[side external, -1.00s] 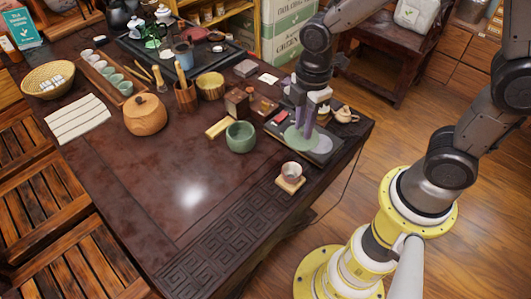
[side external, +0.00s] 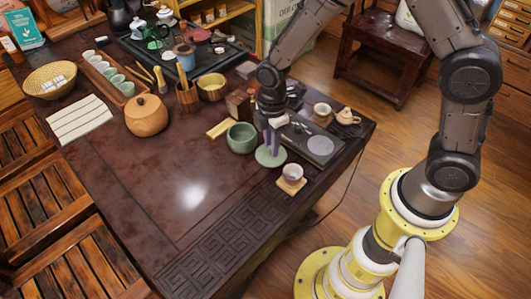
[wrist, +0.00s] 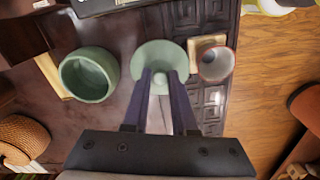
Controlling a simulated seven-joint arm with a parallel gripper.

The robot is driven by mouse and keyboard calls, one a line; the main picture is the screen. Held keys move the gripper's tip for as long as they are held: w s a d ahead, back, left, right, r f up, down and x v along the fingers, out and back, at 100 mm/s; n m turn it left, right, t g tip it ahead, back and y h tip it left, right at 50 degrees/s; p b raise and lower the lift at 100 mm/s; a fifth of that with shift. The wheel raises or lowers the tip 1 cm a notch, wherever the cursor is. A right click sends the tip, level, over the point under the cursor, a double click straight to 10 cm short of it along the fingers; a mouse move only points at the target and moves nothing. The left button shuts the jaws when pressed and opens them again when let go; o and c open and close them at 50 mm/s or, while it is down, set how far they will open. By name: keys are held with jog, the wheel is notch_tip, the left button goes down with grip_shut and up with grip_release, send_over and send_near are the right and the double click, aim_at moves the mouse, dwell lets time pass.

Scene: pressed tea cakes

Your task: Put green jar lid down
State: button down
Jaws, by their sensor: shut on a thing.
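The green jar lid (side external: 270,158) is a flat pale green disc with a knob in its middle. My gripper (side external: 270,142) is shut on the knob from above. In the wrist view the lid (wrist: 158,58) shows beyond my fingertips (wrist: 160,82), between the green jar and a small cup. The green jar (side external: 241,138) stands open just left of the lid in the side view, and it also shows in the wrist view (wrist: 88,75). The lid is close to the table top; whether it touches the table I cannot tell.
A small cup (side external: 292,172) on a wooden coaster (side external: 290,187) stands close to the lid's right. A dark scale (side external: 312,143) lies behind. A wooden lidded pot (side external: 146,116) stands left. The table's front-left area (side external: 150,190) is clear.

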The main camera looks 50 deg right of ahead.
aim_at(266, 151)
jog(key=shift+w+a+f, duration=0.2)
jog(key=shift+w+f, duration=0.7)
jog(key=shift+f, duration=1.65)
jog(key=shift+f, duration=0.15)
jog(key=c, duration=0.7)
grip_release()
notch_tip(266, 151, up, 12)
jog(key=shift+r, duration=0.2)
